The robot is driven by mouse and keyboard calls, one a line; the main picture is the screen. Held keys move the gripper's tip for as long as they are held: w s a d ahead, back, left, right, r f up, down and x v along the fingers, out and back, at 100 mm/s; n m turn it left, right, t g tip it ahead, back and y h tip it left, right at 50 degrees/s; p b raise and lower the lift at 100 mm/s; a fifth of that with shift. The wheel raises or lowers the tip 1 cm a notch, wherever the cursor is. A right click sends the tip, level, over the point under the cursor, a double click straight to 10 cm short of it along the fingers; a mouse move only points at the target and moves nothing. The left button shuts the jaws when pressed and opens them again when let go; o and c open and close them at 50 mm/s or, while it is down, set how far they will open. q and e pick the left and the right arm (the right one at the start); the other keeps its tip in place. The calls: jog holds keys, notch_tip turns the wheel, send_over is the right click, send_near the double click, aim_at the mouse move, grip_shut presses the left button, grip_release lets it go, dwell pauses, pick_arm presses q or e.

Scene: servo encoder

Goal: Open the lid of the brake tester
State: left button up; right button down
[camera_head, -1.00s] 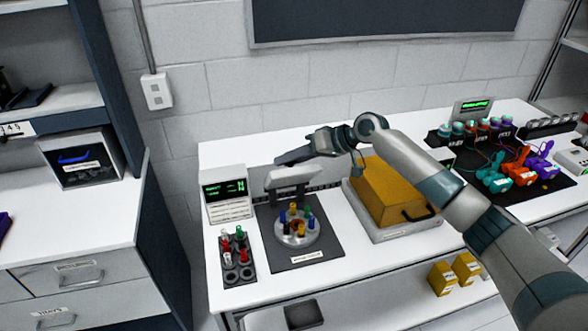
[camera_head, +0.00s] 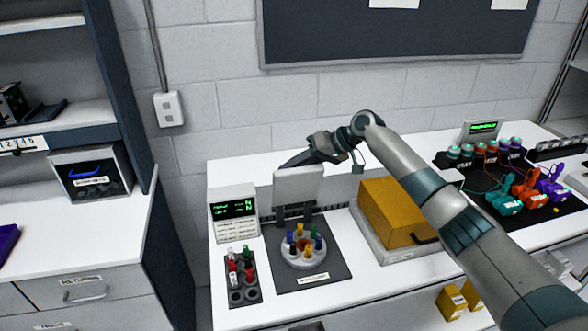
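I cannot read a label naming the brake tester. A pale grey panel (camera_head: 298,187) stands roughly upright on dark supports behind a round disc (camera_head: 303,254) with coloured pegs, on a dark mat. To its right, a yellow box-shaped cover (camera_head: 392,208) with a black front handle (camera_head: 424,239) sits down on a pale base (camera_head: 384,248). My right gripper (camera_head: 292,162) is at the panel's top edge, pointing left. Its dark fingers look close together, but whether they are shut is unclear, as is contact with the panel. My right forearm passes over the cover's right side. My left gripper is out of view.
A display unit (camera_head: 234,214) and a dark peg rack (camera_head: 243,275) stand left of the mat. Coloured motor-like parts (camera_head: 526,189) lie on a dark mat at right. A grey wall (camera_head: 235,110) is close behind the bench. The bench's front-middle strip is clear.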

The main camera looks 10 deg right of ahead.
jog(key=c, duration=1.4)
grip_release()
jog(key=shift+f, duration=0.15)
jog(key=shift+s+d+r+b, duration=0.1)
jog(key=shift+d+r+b, duration=0.2)
jog(key=shift+d, duration=0.1)
jog(key=b+v, duration=0.5)
jog(key=v, duration=1.1)
jog(key=shift+r, duration=0.25)
